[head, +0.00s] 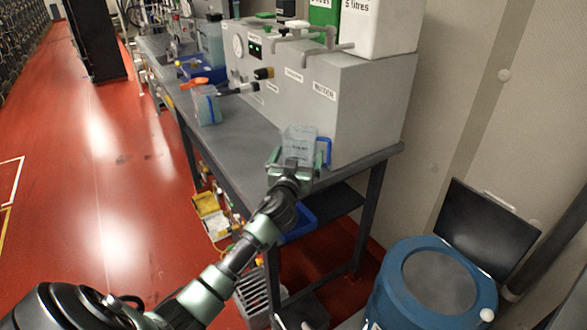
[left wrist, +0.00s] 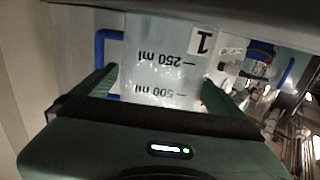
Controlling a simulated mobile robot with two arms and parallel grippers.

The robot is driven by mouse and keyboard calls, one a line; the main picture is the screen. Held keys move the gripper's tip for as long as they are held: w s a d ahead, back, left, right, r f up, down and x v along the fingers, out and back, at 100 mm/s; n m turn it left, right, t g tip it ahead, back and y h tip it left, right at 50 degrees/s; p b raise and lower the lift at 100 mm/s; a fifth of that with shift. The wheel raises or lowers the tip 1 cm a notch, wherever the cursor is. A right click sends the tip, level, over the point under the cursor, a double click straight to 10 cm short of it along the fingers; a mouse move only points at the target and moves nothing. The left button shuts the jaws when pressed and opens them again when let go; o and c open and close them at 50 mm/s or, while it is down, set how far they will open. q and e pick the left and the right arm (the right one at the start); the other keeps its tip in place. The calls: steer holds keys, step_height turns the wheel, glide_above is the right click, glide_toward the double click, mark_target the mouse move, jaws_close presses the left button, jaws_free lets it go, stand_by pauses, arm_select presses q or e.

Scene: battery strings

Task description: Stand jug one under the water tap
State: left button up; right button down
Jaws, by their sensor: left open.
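Jug one (head: 299,141) is a clear, pale jug with a blue handle. It stands near the right end of the grey bench, in front of the grey cabinet. The left wrist view shows this jug (left wrist: 160,60) close up, with a "1" label and 250 ml and 500 ml marks. My left gripper (head: 294,163) is open at the jug, one finger on each side; I cannot tell whether they touch it. Several pipes and spouts (head: 345,46) stick out from the cabinet; I cannot tell which is the water tap. My right gripper is not in view.
A second clear jug (head: 206,104) stands further left on the bench (head: 240,134), near an orange lever (head: 194,83). White and green containers stand on the cabinet (head: 365,90). A blue drum (head: 400,290) is at the lower right. Red floor lies open at left.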

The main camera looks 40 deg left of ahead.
arm_select(q)
steer(key=b+v, duration=0.1)
steer(key=v, duration=0.9)
steer(key=shift+s, duration=0.2)
stand_by(1.1)
